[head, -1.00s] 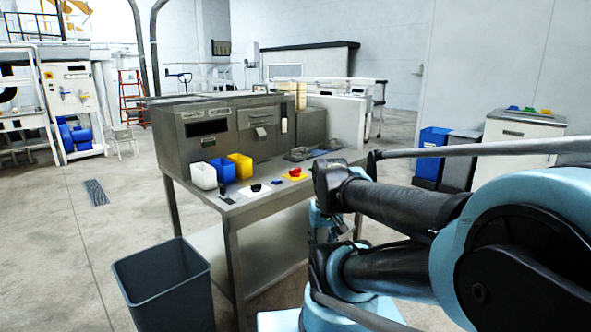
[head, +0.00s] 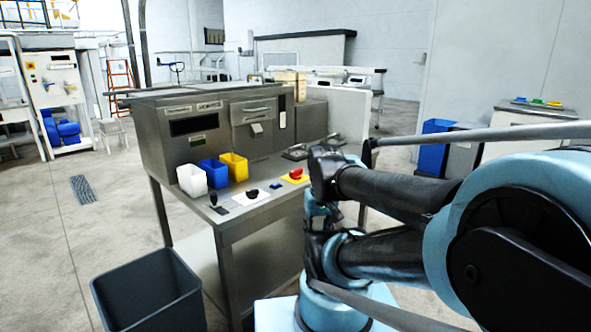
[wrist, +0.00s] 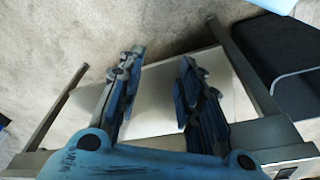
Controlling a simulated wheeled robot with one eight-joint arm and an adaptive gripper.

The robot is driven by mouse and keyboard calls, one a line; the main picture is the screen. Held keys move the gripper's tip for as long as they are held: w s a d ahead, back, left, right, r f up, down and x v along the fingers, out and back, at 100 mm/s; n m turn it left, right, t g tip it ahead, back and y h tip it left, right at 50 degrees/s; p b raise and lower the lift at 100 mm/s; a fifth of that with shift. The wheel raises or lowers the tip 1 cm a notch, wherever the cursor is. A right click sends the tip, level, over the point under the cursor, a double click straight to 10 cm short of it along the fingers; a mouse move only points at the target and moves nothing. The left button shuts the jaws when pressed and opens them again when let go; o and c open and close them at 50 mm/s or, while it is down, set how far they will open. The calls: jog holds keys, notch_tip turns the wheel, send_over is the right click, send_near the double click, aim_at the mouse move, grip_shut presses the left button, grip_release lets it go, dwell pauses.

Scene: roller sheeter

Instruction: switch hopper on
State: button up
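Controls sit along the front of the steel table (head: 215,223) in the head view. They are a black lever (head: 214,200) on a grey plate, a black knob (head: 252,194) on a white plate, a small blue piece (head: 276,186), and a red knob (head: 296,174) on a yellow plate. No readable label shows which one is the hopper switch. My gripper (wrist: 160,62) is open and empty in the wrist view, pointing down past the table's lower shelf. In the head view my arm stands right of the controls, and the fingers cannot be made out.
White, blue (head: 214,174) and yellow bins stand left of the controls, before the steel machine (head: 205,118). A grey waste bin (head: 148,290) stands on the floor at front left; a dark bin shows in the wrist view (wrist: 280,60). Open floor lies left.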

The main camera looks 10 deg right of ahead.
jog(key=o, duration=0.4)
jog(key=shift+r, duration=0.1)
jog(key=o, duration=0.6)
notch_tip(320, 180, up, 2)
jog(key=shift+w+r, duration=0.1)
jog(key=shift+c, duration=0.2)
notch_tip(320, 180, up, 21)
jog(key=n+g, duration=0.2)
jog(key=n, duration=0.5)
send_over(296, 174)
jog(key=w, duration=0.1)
notch_tip(296, 174, down, 16)
jog(key=shift+w+d+f, duration=0.1)
jog(key=shift+w+f, duration=0.05)
jog(key=shift+f, duration=0.1)
jog(key=c, duration=1.1)
